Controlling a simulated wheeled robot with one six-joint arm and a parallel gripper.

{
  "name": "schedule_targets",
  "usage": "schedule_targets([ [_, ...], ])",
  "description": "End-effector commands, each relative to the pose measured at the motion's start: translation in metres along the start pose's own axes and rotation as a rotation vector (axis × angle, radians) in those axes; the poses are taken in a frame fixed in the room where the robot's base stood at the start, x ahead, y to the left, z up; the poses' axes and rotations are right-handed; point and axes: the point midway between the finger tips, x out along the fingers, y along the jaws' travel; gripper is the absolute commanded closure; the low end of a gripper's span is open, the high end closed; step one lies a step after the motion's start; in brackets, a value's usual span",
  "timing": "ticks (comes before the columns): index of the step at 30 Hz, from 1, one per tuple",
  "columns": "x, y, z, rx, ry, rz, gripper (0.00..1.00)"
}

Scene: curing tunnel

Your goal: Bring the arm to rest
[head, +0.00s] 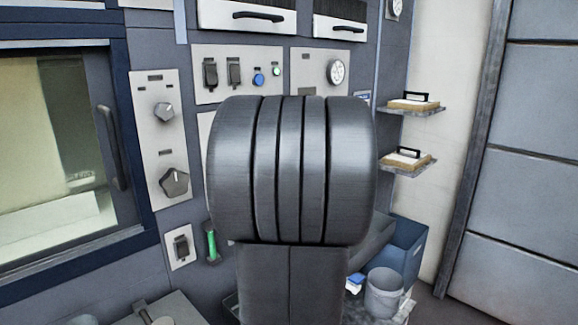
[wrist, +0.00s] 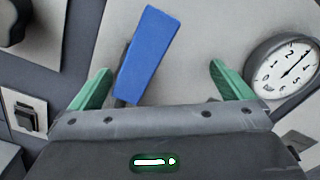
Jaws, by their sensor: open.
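My gripper (wrist: 160,69) shows in the wrist view with two green fingers spread wide apart. It is open, with nothing clamped between the fingers. A blue bar-shaped handle (wrist: 146,55) on a dark stem stands in front of a pale panel, closer to the left finger; I cannot tell whether they touch. In the head view my dark arm (head: 290,170) fills the middle and hides most of my gripper and the blue handle. A small bright green piece (head: 211,243) shows left of the arm; I cannot tell whether it is part of my gripper.
The control wall has knobs (head: 174,183), a rocker switch (head: 181,247) and a dial (wrist: 284,68) close to the right finger. A windowed door (head: 65,150) is at left. Two shelves (head: 410,108) with blocks, a blue bin (head: 408,245) and a grey bucket (head: 384,292) are at right.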

Motion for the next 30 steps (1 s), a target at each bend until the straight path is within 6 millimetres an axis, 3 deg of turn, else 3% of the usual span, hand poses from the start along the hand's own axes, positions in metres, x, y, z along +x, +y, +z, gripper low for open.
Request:
schedule_targets([
  [18,0.0,0.0,-0.01,0.417,0.0,0.0,0.0],
  [30,0.0,0.002,-0.014,0.482,-0.001,0.0,0.0],
])
